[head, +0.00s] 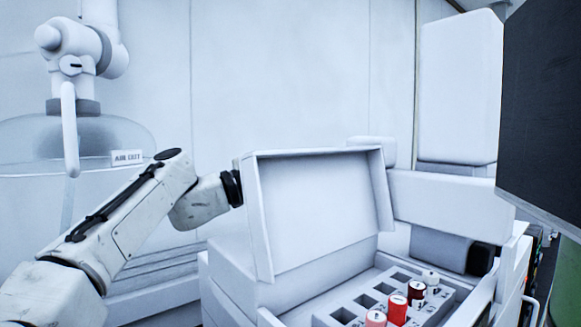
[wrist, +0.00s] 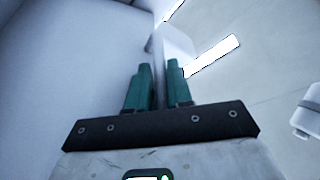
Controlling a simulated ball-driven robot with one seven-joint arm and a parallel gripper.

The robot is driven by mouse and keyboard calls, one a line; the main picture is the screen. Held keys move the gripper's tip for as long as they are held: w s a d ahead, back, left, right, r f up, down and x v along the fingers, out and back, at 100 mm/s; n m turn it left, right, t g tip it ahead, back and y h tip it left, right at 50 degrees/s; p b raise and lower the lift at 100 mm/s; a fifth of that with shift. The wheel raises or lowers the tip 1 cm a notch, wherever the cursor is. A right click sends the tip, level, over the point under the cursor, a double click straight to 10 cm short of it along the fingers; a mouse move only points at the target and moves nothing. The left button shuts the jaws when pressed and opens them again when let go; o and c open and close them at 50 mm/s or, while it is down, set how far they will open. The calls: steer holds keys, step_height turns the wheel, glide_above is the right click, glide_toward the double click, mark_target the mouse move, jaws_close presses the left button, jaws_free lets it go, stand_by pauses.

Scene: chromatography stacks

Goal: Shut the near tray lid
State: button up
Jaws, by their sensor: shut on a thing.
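The near tray lid (head: 315,210) is white and stands raised, tilted back, with its hollow inner side showing in the head view. The open tray (head: 400,263) under it holds a rack with red, dark and white capped vials (head: 397,309) and several empty square holes. My arm reaches in from the left and goes behind the lid, so the lid hides my gripper in the head view. In the wrist view my gripper (wrist: 158,67) has two green fingers close together on the lid's edge. A large pale surface, apparently the lid (wrist: 80,50), fills the left.
A white module (head: 450,215) stands right behind the tray, with a tall white block (head: 458,85) above it. A dark panel (head: 545,110) hangs at the right. A rounded fixture with an air exit label (head: 128,158) is at the left.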

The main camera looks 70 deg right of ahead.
jaws_close()
steer(key=shift+a+r, duration=0.1)
